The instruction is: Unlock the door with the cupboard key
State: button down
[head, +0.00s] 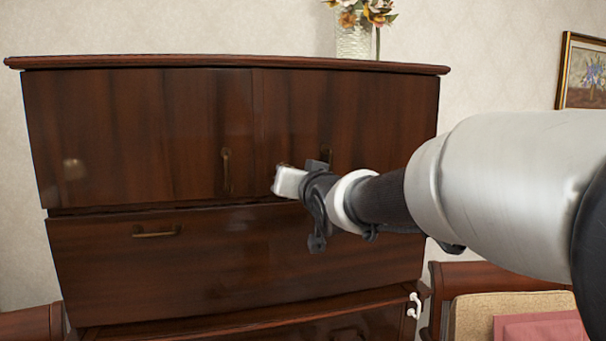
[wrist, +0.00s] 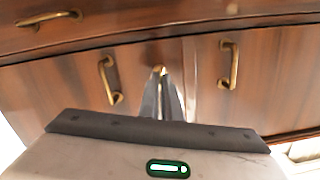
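The dark wooden cupboard door (head: 145,135) stands closed beside a second door, and each has a brass handle. My gripper (head: 285,181) is in front of the doors, between the two handles. In the wrist view, my gripper's fingers (wrist: 160,85) are close together and point at the door front near the seam. A small brass piece, seemingly the cupboard key (wrist: 158,70), shows at the fingertips. Most of it is hidden, and I cannot tell whether it is in the lock. The door handles (wrist: 107,80) show on both sides of the fingers.
A wide drawer (head: 235,255) with a brass handle lies below the doors. A vase of flowers (head: 355,40) stands on the cupboard top. A cushioned seat (head: 510,310) is at lower right. A framed picture (head: 584,75) hangs at right.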

jog(key=shift+m+p, duration=0.4)
jog(key=shift+m, duration=0.5)
jog(key=shift+m+y+p, duration=0.3)
jog(key=shift+m+p, duration=0.35)
jog(key=shift+m, duration=0.55)
jog(key=shift+d+m+p, duration=0.1)
jog(key=shift+m+p, duration=0.35)
jog(key=shift+m, duration=0.75)
jog(key=shift+m+p, duration=0.35)
jog(key=shift+m, duration=0.85)
